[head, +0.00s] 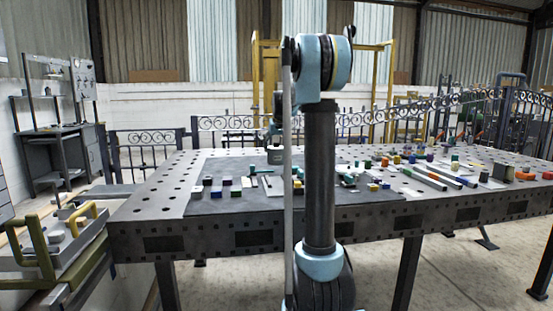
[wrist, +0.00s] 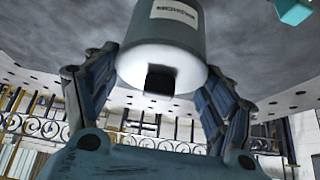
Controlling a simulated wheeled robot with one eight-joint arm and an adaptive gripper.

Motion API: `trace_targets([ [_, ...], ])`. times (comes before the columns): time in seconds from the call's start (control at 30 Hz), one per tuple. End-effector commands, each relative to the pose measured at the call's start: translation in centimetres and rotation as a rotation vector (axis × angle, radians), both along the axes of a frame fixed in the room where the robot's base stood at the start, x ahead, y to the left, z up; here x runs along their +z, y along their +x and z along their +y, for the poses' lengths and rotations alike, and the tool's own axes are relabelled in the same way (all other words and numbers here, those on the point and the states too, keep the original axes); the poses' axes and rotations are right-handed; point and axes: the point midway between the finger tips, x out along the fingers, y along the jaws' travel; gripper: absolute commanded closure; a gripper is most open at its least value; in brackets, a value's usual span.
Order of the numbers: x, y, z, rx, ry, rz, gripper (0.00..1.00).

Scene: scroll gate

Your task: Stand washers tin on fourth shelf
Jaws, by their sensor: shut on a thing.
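A grey-blue tin with a white label (wrist: 168,24) fills the middle of the wrist view. The label's print is too blurred to read surely. My gripper (wrist: 158,90) has a finger on each side of the tin and is shut on it. A dark square mark shows on the tin's pale end. In the head view a small grey tin (head: 275,157) shows beside my arm, over the table's far part; my arm hides much around it. No shelf that I can surely call the fourth shows; a bench with a shelf (head: 38,97) stands at the far left.
The dark perforated table (head: 160,205) bears a grey mat (head: 230,207) with several small coloured blocks and rods. More parts lie to the right. A cart with yellow handles (head: 60,240) stands at the left. A scrolled metal fence (head: 150,150) runs behind the table.

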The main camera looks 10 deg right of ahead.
Motion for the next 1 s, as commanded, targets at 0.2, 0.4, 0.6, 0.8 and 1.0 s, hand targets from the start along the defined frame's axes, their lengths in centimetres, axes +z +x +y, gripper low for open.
trace_targets([
  [0.2, -1.8, 0.0, 0.3, 0.002, 0.0, 0.0, 0.61],
  [0.4, -4.2, 0.0, 0.3, 0.003, 0.001, 0.0, 0.61],
  [0.6, -4.2, 0.0, 0.3, 0.002, 0.0, 0.0, 0.61],
  [0.8, -4.4, 0.0, 0.3, 0.002, 0.0, 0.0, 0.08],
  [1.0, -4.3, 0.0, 0.2, 0.002, 0.0, 0.0, 0.04],
])
